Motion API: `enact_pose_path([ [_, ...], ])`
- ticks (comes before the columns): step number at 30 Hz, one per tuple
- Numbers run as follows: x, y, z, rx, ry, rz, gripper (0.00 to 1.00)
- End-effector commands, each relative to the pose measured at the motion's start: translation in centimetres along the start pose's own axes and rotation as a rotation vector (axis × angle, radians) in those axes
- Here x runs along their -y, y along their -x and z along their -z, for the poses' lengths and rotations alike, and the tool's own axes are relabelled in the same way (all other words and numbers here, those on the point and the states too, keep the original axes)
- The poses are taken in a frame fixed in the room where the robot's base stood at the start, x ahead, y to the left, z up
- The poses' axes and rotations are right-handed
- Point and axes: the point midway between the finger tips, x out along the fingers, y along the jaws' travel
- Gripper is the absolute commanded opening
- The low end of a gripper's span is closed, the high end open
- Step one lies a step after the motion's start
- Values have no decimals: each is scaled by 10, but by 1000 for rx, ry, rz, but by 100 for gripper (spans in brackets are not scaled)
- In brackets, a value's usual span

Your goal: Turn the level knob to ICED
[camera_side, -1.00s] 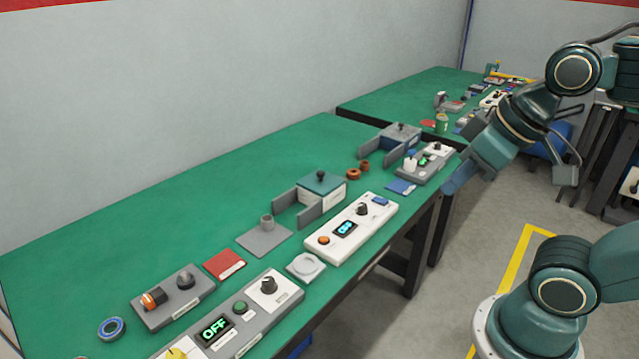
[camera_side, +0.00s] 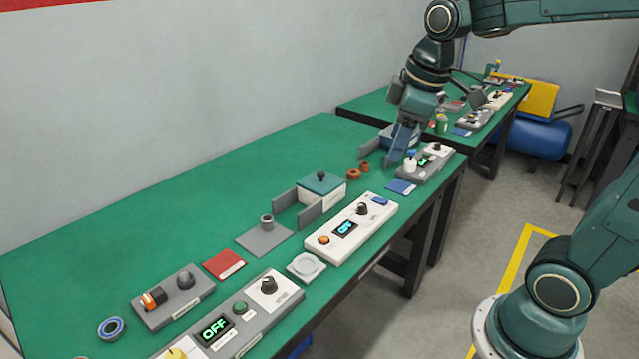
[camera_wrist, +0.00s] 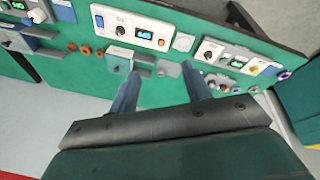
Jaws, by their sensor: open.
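Several panels carry black knobs, and their labels are too small to read, so I cannot tell which is the level knob. The white panel (camera_side: 322,250) has a black knob (camera_side: 362,209) and a lit blue display (camera_side: 345,229). The near grey panel has a black knob (camera_side: 268,285) and a display reading OFF (camera_side: 215,327). The far grey panel (camera_side: 416,176) has a small black knob (camera_side: 436,147). My gripper (camera_side: 397,155) is above the bench's far end, close to the far grey panel. In the wrist view my gripper (camera_wrist: 160,88) is open and empty.
The back-left green bench top is clear.

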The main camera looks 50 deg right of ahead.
Motion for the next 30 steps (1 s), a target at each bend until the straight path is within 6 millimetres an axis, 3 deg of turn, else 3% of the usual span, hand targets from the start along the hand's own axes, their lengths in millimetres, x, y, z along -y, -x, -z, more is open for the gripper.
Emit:
enact_pose_path([
  [15, -91, -76, 39, 122, 359, 103, 48],
  [30, -167, -178, 35, 170, 687, 251, 48],
])
